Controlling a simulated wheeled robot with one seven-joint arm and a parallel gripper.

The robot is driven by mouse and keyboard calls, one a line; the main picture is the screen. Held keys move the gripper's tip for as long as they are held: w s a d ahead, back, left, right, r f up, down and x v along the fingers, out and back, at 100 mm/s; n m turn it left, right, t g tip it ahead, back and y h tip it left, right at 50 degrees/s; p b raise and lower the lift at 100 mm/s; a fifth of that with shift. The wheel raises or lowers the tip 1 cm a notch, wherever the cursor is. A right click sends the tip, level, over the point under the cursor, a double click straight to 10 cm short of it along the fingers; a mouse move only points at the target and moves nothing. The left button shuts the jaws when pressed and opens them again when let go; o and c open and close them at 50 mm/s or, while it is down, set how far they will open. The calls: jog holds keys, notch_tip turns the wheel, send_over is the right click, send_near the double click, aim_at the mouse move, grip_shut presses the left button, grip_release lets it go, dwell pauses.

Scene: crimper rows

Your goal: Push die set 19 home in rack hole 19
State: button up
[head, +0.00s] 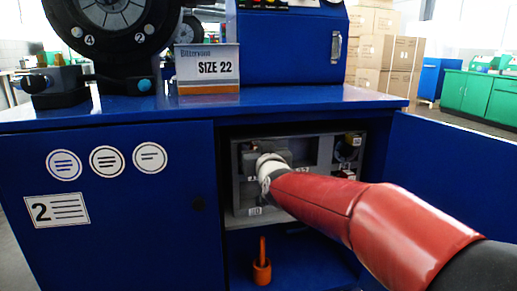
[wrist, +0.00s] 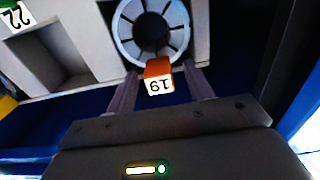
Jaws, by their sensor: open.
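In the wrist view, die set 19 (wrist: 178,22) is a pale, segmented ring with a dark centre, seated at a hole in the grey rack (wrist: 84,45). I cannot tell how deep it sits. An orange-topped tag marked 19 (wrist: 158,77) shows upside down at the ring's near edge. My gripper (wrist: 160,74) is open, its two fingers apart on either side of the tag, with the tips close to the ring. I cannot tell whether they touch it.
A green tag marked 22 (wrist: 17,14) lies beside an empty rack compartment. The blue cabinet's right door (head: 450,165) stands open. An orange holder (head: 262,271) stands on the shelf below the rack. A SIZE 22 sign (head: 207,69) stands on the bench top.

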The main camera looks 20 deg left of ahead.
jog(key=v, duration=0.8)
jog(key=shift+b, duration=0.3)
jog(key=shift+a+r, duration=0.1)
